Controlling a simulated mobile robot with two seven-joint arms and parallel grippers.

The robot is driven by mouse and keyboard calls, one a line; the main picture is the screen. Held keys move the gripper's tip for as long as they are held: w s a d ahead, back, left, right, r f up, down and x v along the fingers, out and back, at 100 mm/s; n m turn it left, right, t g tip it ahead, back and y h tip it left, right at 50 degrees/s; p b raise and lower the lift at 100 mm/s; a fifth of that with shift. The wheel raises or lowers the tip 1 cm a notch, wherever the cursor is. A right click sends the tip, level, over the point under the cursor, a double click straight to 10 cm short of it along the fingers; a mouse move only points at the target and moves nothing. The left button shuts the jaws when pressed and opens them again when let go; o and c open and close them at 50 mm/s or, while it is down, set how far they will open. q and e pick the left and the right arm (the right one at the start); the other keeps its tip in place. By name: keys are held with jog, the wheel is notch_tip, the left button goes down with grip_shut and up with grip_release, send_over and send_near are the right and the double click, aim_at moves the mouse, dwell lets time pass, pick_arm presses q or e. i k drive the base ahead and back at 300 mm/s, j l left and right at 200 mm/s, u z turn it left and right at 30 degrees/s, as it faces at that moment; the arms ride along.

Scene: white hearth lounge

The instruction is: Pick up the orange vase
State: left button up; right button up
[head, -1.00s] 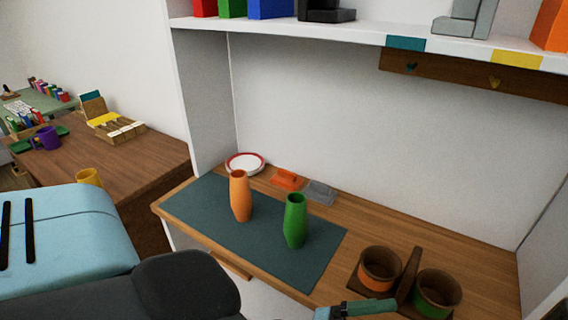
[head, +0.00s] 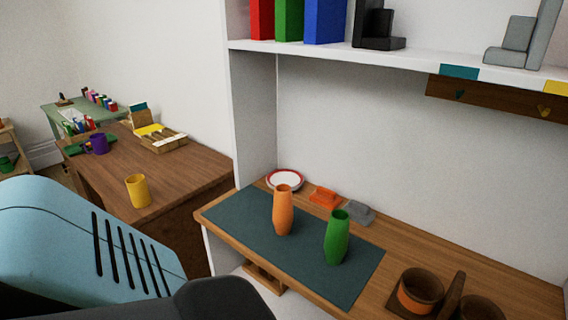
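The orange vase (head: 283,210) stands upright on a dark teal mat (head: 240,222) on the wooden counter under the white shelf. A green vase (head: 337,237) stands upright on the same mat, to its right and a little nearer. The two vases are apart. Neither of my grippers shows in the head view. Only light-blue and black parts of my own arm fill the lower left, clear of the vases.
A red-rimmed plate (head: 285,180), an orange item (head: 325,197) and a grey item (head: 359,214) lie behind the vases. A wooden caddy (head: 421,290) stands right. The white shelf (head: 400,60) overhangs the counter. A brown table with a yellow mug (head: 138,190) stands left.

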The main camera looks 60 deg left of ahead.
aim_at(283, 214)
jog(key=i, duration=0.45)
jog(key=u, duration=1.3)
